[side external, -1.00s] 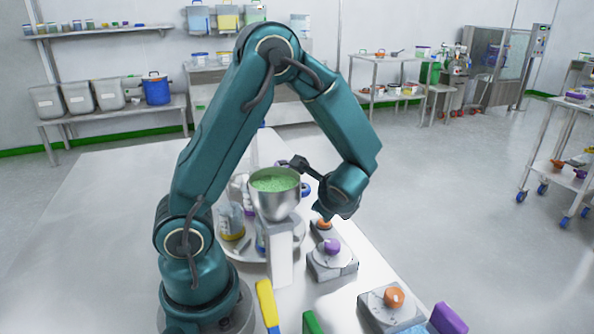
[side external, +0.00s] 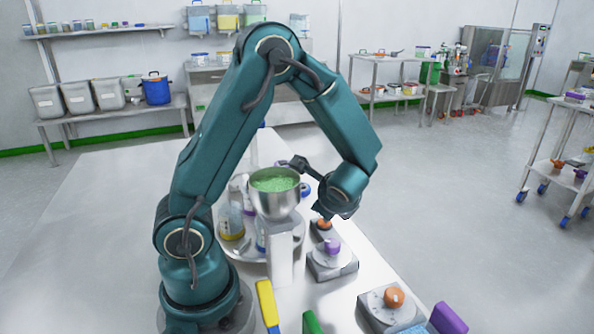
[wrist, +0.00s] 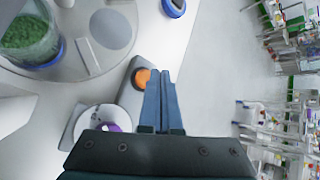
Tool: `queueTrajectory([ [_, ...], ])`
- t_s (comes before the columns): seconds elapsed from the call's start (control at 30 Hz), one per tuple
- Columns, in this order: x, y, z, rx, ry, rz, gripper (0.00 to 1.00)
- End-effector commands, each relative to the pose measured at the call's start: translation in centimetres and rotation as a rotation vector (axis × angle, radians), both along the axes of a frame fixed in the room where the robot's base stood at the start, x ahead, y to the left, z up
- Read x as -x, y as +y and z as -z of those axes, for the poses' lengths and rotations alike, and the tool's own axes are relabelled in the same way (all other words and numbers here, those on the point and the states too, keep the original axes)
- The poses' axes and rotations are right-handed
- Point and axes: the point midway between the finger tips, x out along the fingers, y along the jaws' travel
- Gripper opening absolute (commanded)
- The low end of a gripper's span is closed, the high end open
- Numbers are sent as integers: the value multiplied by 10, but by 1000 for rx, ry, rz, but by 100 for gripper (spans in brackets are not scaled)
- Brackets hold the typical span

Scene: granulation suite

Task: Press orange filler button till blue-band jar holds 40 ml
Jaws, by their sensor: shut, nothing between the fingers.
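The orange button (side external: 324,224) sits on a grey box on the table; it also shows in the wrist view (wrist: 142,78). My gripper (side external: 322,213) is shut and empty, its tips close above the button; in the wrist view the fingers (wrist: 161,72) lie just right of it. I cannot tell whether they touch. A steel hopper (side external: 276,205) of green granules stands over a round turntable (side external: 236,252). A jar with a blue band (side external: 261,238) is partly hidden behind the hopper's post; its fill level cannot be read. A yellow-band jar (side external: 232,222) stands left of it.
A purple knob (side external: 333,246) on a grey base stands in front of the orange button. Another orange knob (side external: 394,297) sits on a base nearer the camera. Yellow (side external: 267,304) and purple (side external: 448,318) blocks lie near the front. The table's left part is clear.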

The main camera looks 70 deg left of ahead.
Motion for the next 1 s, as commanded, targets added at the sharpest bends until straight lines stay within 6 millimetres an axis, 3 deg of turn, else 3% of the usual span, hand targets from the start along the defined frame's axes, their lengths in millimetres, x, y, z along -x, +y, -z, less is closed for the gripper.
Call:
queueTrajectory([
  [1.0, 0, 0, 11, 0, 1, 1, 0],
])
